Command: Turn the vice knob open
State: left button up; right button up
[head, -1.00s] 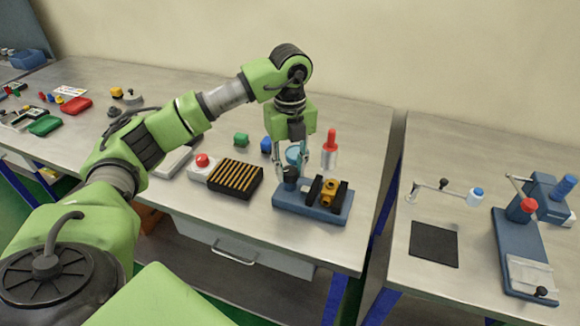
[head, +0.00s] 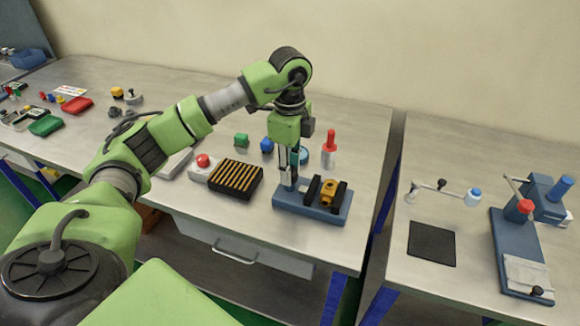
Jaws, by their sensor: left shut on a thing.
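The vice (head: 312,206) is a blue base with black jaws on the table near the front edge. A yellow-brown part (head: 328,191) sits between its jaws. The vice knob is at the left end of the base, mostly hidden by my left gripper (head: 289,183). My left gripper points straight down over that end and is shut on the knob. My right gripper is not in view.
A black slotted tray (head: 236,179) and a box with a red button (head: 203,163) stand left of the vice. A second table (head: 450,160) is at the right, past a gap.

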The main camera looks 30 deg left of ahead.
pick_arm(q)
jog(key=shift+r+n, duration=0.1)
jog(key=shift+n, duration=0.4)
jog(key=o, duration=1.1)
notch_tip(320, 180, up, 12)
jog(key=shift+f, duration=0.1)
dwell(0.4)
